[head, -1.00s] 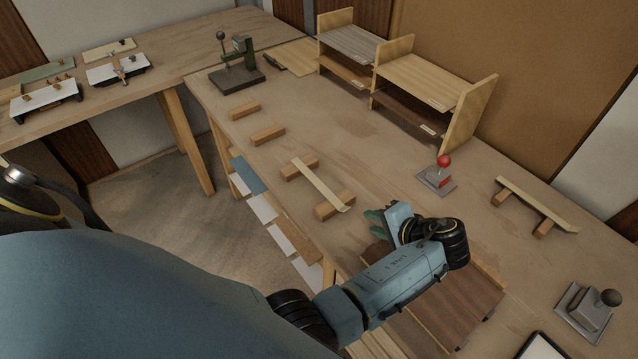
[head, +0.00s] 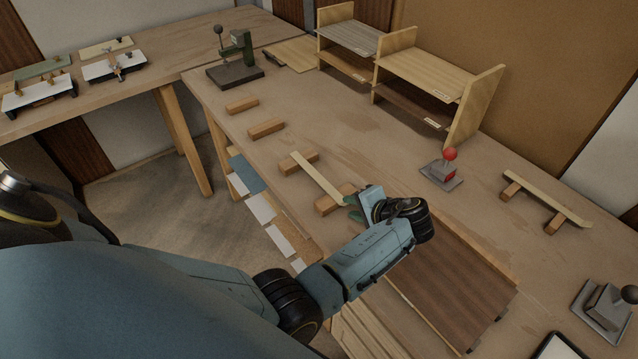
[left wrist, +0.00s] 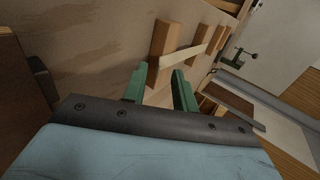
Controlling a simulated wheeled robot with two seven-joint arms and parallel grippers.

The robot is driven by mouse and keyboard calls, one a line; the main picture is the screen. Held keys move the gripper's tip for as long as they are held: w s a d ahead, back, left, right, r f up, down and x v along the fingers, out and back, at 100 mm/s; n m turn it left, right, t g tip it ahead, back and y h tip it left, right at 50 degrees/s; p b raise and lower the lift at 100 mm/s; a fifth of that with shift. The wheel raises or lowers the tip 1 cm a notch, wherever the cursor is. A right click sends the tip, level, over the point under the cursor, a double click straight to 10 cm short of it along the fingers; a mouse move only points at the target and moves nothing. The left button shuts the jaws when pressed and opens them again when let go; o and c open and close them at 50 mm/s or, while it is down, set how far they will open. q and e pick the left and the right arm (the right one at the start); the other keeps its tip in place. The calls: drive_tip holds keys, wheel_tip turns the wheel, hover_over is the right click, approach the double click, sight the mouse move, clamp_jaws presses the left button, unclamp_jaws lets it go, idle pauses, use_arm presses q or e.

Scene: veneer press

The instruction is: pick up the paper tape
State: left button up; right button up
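A pale narrow strip (head: 318,178), which looks like the paper tape, lies across two wooden blocks on the bench. In the left wrist view the strip (left wrist: 188,57) runs ahead of the fingers, with its near end lined up roughly with the gap between them. My left gripper (head: 356,207) is beside the strip's near end, by the nearer block (head: 328,201). Its green fingers (left wrist: 160,88) are apart with nothing seen between them. I cannot tell whether they touch the strip. My right gripper is out of view.
A dark brown panel (head: 462,278) lies right of my left arm. A red-knobbed device (head: 442,172) and another pale strip on blocks (head: 545,198) stand further right. A two-part shelf (head: 425,75) stands at the back.

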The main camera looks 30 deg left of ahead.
use_arm(q)
drive_tip(key=shift+b+x, duration=0.5)
drive_tip(key=shift+x, duration=0.75)
drive_tip(key=shift+d, duration=0.1)
clamp_jaws()
drive_tip(key=shift+r, duration=0.1)
